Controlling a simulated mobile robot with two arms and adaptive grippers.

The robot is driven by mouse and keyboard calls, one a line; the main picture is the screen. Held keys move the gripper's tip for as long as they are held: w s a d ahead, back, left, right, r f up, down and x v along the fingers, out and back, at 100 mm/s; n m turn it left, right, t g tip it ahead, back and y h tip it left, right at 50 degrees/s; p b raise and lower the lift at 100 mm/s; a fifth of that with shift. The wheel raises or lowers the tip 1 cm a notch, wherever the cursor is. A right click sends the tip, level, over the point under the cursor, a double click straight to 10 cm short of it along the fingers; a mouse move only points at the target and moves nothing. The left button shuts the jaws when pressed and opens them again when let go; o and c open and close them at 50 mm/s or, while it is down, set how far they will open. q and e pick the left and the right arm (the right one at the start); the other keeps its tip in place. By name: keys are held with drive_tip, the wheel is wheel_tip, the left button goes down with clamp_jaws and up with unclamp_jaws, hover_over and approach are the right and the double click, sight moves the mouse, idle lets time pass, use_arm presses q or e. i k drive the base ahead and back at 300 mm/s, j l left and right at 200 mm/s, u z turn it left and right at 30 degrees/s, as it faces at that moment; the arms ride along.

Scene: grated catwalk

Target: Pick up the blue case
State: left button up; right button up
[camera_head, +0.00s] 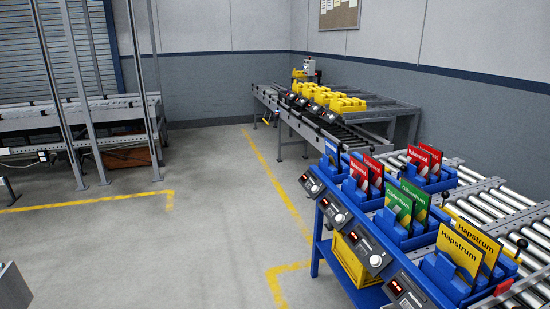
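A thin blue case (331,153) stands upright in a blue holder at the far left end of the row on the roller conveyor at right. Its lower part is hidden by the holder, and its lettering is too small to read. Neither of my grippers is in view.
Red cases (358,171), green cases (398,209) and yellow cases (460,250) stand in blue holders along the blue-framed conveyor (340,222). Small control boxes line its front edge. A second conveyor with yellow bins (330,98) stands behind. The grey floor (190,240) is clear.

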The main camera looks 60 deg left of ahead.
sight(332, 149)
drive_tip(key=u, duration=1.4)
drive_tip(key=z, duration=1.9)
drive_tip(key=j, duration=3.45)
